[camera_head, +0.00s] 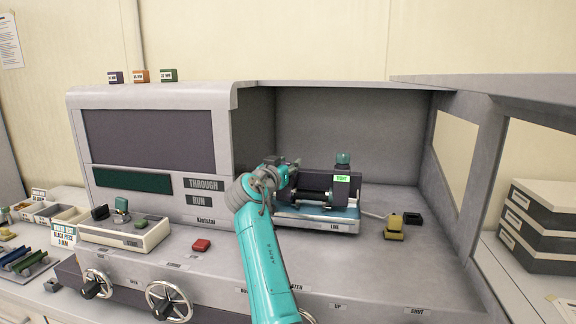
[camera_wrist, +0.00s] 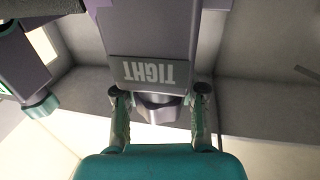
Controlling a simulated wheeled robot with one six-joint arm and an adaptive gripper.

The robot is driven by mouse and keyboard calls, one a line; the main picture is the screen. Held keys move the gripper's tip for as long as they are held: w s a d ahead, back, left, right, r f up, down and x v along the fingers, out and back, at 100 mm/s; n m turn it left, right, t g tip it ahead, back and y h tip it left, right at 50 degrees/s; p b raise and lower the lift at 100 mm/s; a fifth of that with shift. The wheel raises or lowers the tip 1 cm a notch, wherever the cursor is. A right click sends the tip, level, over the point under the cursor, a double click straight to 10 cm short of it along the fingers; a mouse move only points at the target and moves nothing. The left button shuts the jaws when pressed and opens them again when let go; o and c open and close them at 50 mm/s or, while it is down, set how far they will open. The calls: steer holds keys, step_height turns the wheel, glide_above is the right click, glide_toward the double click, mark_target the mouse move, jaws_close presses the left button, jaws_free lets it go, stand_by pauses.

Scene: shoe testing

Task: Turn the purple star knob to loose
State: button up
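In the wrist view, a dark purple post (camera_wrist: 150,30) carries a grey plate reading TIGHT (camera_wrist: 150,73), upside down in the picture. A dark greyish knob (camera_wrist: 160,105) sticks out beyond this plate; its star shape is not clear. My gripper (camera_wrist: 160,98) is open, with one finger on each side of the knob and a visible gap beside it. In the head view, my gripper (camera_head: 284,172) is at the left end of the machine (camera_head: 318,212) and hides the knob.
A second post with a green TIGHT plate (camera_head: 342,179) and a teal knob (camera_head: 343,158) stands to the right; that teal knob shows in the wrist view (camera_wrist: 42,104). A yellow block (camera_head: 394,228) lies right of the machine. The alcove walls enclose the back and sides.

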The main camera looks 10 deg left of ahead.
steer(key=c, duration=0.5)
steer(key=shift+f+n+y, duration=0.1)
steer(key=shift+n+y, duration=0.2)
steer(key=shift+y, duration=0.3)
steer(key=shift+w+a+n+y, duration=0.1)
steer(key=shift+a+n+y, duration=0.05)
steer(key=shift+n+y, duration=0.9)
steer(key=shift+a+n+g+y, duration=0.2)
steer(key=shift+n+y, duration=0.5)
steer(key=shift+y, duration=0.55)
steer(key=shift+a+n+g+y, duration=0.15)
steer(key=shift+n+y, duration=0.6)
steer(key=shift+y, duration=0.5)
steer(key=shift+a+n+g+y, duration=0.2)
steer(key=shift+n+y, duration=0.5)
steer(key=shift+y, duration=0.55)
steer(key=shift+n+y, duration=0.3)
steer(key=shift+y, duration=0.2)
steer(key=o, duration=0.9)
steer(key=shift+s, duration=0.2)
steer(key=shift+o, duration=0.2)
